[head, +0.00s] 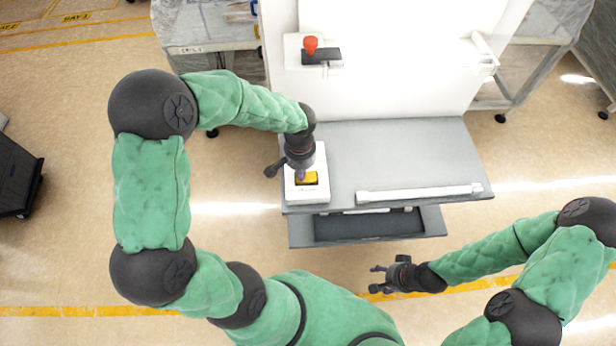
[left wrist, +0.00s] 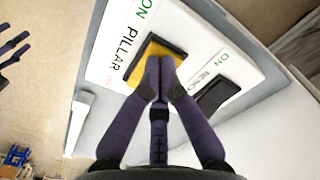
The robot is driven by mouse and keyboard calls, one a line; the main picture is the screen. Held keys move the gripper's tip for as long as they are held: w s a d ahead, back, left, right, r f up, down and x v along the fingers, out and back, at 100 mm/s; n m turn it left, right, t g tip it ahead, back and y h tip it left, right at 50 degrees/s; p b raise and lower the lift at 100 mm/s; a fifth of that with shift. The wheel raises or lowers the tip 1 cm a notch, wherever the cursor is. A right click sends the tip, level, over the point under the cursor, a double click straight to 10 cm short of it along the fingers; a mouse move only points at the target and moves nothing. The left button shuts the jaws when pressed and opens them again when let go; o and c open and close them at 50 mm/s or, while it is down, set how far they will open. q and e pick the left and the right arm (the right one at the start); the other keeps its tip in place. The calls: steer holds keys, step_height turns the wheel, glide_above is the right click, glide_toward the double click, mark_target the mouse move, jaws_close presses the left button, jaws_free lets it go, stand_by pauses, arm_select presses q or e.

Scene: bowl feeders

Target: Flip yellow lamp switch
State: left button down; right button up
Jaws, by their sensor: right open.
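The yellow lamp switch (head: 307,179) is a rocker in a white panel (head: 309,195) at the left of the grey bench. In the left wrist view the yellow switch (left wrist: 152,54) lies beside the words "ON" and "PILLAR". My left gripper (head: 301,172) is over the panel, pointing down. In the left wrist view its fingers (left wrist: 160,74) are together with nothing between them, and the tips overlap the yellow switch; I cannot tell whether they touch it. My right gripper (head: 374,279) is open and empty in front of the bench.
A black switch (left wrist: 216,94) labelled "BENCH" sits beside the yellow one. A white bar handle (head: 420,193) lies along the bench front (head: 400,150), above an open drawer (head: 368,227). A red knob (head: 310,45) stands on the white back panel. The bench middle is clear.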

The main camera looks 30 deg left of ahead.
arm_select(q)
steer(key=shift+r+p, duration=2.55)
steer(key=shift+r, duration=0.95)
arm_select(e)
step_height(320, 180, up, 5)
steer(key=shift+f, duration=0.1)
arm_select(q)
steer(key=shift+s+f, duration=0.1)
arm_select(e)
steer(key=shift+s, duration=0.1)
